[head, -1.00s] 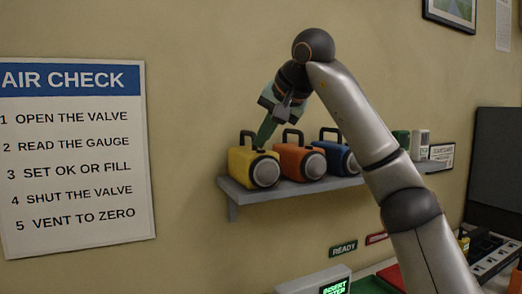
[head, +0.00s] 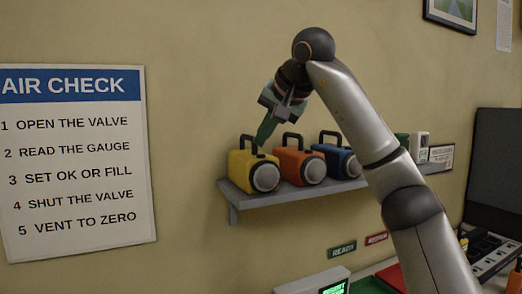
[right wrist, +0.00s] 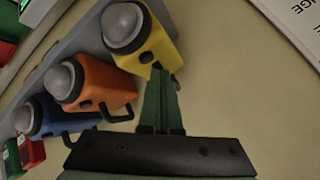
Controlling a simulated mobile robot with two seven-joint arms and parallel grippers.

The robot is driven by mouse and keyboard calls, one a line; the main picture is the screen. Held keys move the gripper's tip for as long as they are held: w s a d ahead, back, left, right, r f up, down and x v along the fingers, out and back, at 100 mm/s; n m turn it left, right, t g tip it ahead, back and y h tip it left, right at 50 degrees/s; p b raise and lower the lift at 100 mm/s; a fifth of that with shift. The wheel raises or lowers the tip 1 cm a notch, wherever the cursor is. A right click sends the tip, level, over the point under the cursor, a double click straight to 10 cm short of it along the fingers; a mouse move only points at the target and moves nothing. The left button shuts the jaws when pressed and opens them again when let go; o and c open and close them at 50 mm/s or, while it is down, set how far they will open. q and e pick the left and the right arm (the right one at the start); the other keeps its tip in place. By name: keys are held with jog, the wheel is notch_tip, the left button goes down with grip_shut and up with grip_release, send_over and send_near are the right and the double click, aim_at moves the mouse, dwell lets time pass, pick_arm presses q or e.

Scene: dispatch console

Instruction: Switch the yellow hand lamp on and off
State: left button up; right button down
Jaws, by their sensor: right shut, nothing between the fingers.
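The yellow hand lamp (head: 240,168) stands upright at the left end of a grey wall shelf, its dark handle on top and its round grey lens facing out. The lens looks unlit. My right gripper (head: 263,141) is shut and empty, its green fingers pointing down just above the lamp's top near the handle. In the right wrist view the shut fingertips (right wrist: 160,76) overlap the edge of the yellow lamp (right wrist: 160,53). I cannot tell whether they touch it. Part of the lamp's top is hidden behind the fingers there. My left gripper is not in view.
An orange lamp (head: 291,165) stands close beside it, then a blue lamp (head: 335,155), on the grey shelf (head: 245,205). A green item and a white item stand farther right. The AIR CHECK sign (head: 70,165) hangs at left.

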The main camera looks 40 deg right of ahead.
aim_at(263, 158)
jog(key=shift+r, duration=2.45)
